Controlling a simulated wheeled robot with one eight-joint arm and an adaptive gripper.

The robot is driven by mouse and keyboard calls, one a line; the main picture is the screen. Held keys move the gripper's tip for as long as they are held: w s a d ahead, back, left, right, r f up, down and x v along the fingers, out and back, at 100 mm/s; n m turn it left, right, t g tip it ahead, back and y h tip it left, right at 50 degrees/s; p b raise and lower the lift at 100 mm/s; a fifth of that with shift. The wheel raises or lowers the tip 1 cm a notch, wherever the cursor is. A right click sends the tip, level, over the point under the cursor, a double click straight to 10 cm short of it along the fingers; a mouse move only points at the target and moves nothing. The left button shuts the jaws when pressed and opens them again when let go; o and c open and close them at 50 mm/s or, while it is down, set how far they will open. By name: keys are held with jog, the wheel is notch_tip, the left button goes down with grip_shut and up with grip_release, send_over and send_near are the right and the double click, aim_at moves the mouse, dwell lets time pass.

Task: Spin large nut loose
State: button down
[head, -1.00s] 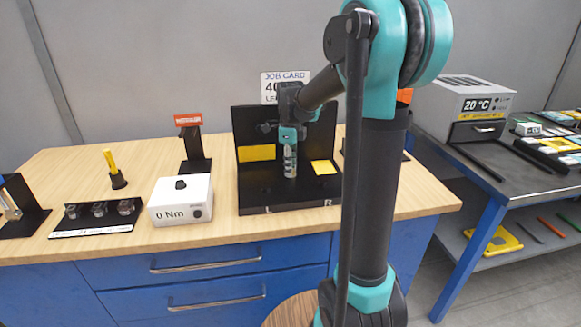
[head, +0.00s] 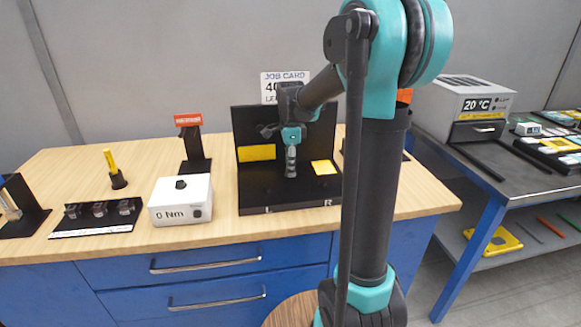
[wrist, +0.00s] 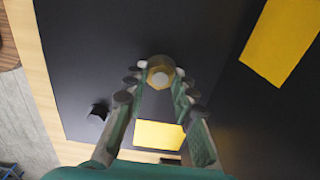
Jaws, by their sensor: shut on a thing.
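A brass-coloured large nut (wrist: 160,70) with a pale round centre shows in the wrist view, between the tips of my gripper (wrist: 160,80). The fingers close on it from both sides. In the head view my gripper (head: 291,168) points straight down over the black base of the fixture (head: 262,190). The nut cannot be made out there, as the fingers cover it. Whether the nut has turned on its thread cannot be told.
The fixture's black back panel (head: 244,125) stands close behind my gripper. Yellow patches (head: 323,167) lie on the fixture. A white 0 Nm box (head: 180,200) stands to the left, with a black rack of sockets (head: 97,216) beyond it. Bare wood lies in front.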

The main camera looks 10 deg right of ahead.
jog(key=n, duration=0.5)
jog(key=shift+n, duration=0.3)
jog(key=n, duration=1.2)
jog(key=shift+n, duration=0.3)
jog(key=n, duration=0.5)
jog(key=shift+n, duration=0.3)
jog(key=c, duration=1.2)
grip_release()
jog(key=shift+r, duration=0.1)
